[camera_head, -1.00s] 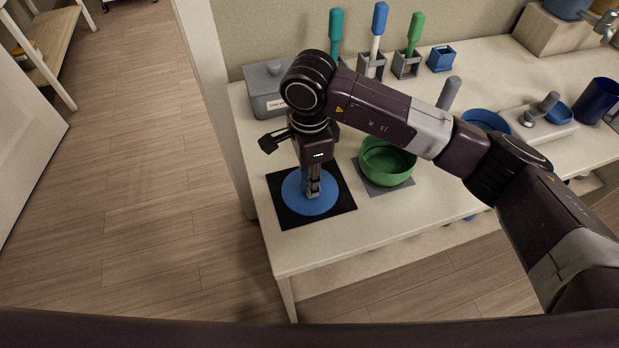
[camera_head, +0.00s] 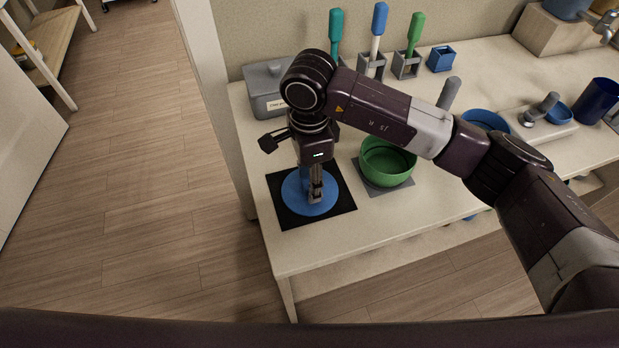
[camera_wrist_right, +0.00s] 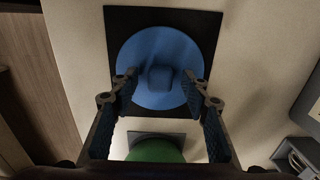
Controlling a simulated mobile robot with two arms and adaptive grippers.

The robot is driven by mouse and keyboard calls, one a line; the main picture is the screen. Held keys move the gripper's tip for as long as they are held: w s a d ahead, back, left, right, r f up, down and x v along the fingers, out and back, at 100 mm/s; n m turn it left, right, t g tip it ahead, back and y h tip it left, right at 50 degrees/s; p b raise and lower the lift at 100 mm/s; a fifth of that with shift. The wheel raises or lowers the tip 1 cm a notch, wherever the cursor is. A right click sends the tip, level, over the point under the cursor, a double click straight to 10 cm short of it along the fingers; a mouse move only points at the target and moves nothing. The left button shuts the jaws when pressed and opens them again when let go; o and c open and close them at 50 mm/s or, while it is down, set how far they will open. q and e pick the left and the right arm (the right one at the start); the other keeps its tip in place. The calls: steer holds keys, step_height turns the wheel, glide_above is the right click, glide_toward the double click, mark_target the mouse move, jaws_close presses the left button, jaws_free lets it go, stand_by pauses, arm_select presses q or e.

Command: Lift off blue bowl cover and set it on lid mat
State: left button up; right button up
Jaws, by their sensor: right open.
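The blue bowl cover (camera_head: 296,205) is a flat disc lying on the black square lid mat (camera_head: 342,205) at the near left of the table. In the right wrist view the cover (camera_wrist_right: 135,58) lies inside the mat (camera_wrist_right: 117,25), with a raised blue knob (camera_wrist_right: 159,79) at its middle. My right gripper (camera_head: 315,198) is just above the cover. In the wrist view its fingers (camera_wrist_right: 160,84) stand apart, one on each side of the knob with gaps between. My left gripper is not in view.
A green bowl (camera_head: 388,163) stands on a grey mat (camera_head: 372,187) to the right. A grey lidded box (camera_head: 262,85) is behind. Several coloured-handled tools stand in holders along the wall. A blue bowl (camera_head: 486,120) is farther right. The table's front area is clear.

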steer(key=shift+r+p, duration=1.4)
steer(key=shift+r, duration=2.55)
steer(key=shift+r, duration=0.25)
step_height(320, 180, up, 12)
steer(key=shift+f, duration=0.25)
